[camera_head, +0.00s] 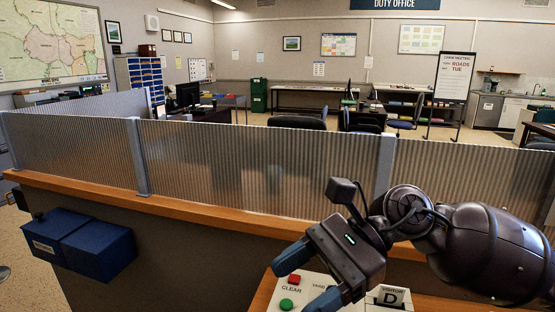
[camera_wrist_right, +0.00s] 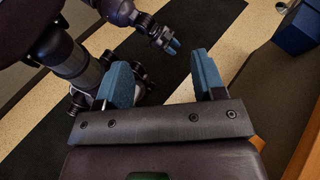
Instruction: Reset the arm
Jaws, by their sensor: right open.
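My right arm comes in from the right in the head view. My right gripper (camera_head: 306,278) is open, with its two blue fingers apart and nothing between them. It is over the counter, near a white panel (camera_head: 318,284) and partly covering it. The right wrist view also shows my right gripper (camera_wrist_right: 165,78) open and empty, with the floor behind it. My left gripper (camera_wrist_right: 170,45) shows small in that view, over the dark floor strip. Its blue fingertips look close together, but whether they are shut is unclear. My left arm is not in the head view.
The panel has a red button (camera_head: 294,279) marked CLEAR and a green button (camera_head: 287,304). A ribbed screen (camera_head: 260,168) runs behind the wooden ledge (camera_head: 215,212). Blue boxes (camera_head: 98,250) hang on the counter front.

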